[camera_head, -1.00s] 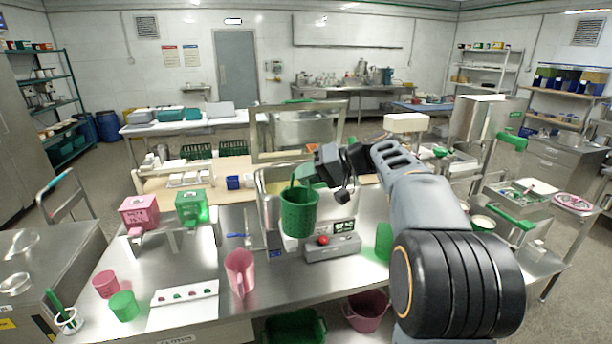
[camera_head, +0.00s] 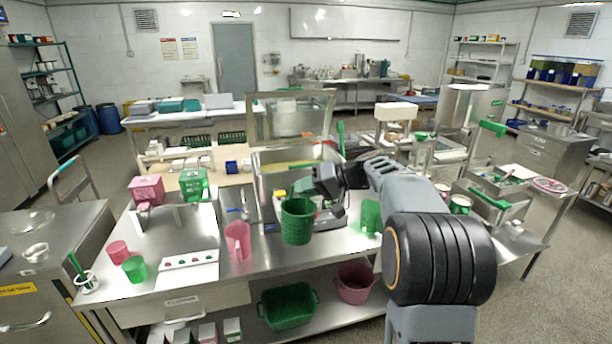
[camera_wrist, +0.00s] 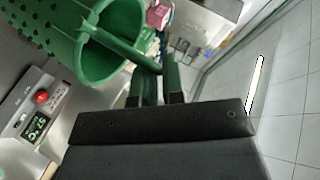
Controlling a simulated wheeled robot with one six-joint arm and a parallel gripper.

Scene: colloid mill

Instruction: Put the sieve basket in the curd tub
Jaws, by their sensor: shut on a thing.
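The sieve basket (camera_head: 297,222) is green with rows of small holes and an upright handle. My gripper (camera_head: 322,183) is shut on the handle, and the basket hangs below and to the left of it. In the wrist view, the basket (camera_wrist: 75,35) fills the upper left, with its handle running to the fingers of my gripper (camera_wrist: 158,88). No tub is labelled as the curd tub. A green tub (camera_head: 266,309) and a pink tub (camera_head: 355,290) stand on the shelf below the table. A metal vat (camera_head: 262,190) stands behind the basket.
The steel table (camera_head: 205,262) holds a pink jug (camera_head: 238,241), a green jug (camera_head: 369,216), small pink and green cups and a white strip. A control box with a red button shows in the wrist view (camera_wrist: 38,108). A label plate hangs on the table's front edge.

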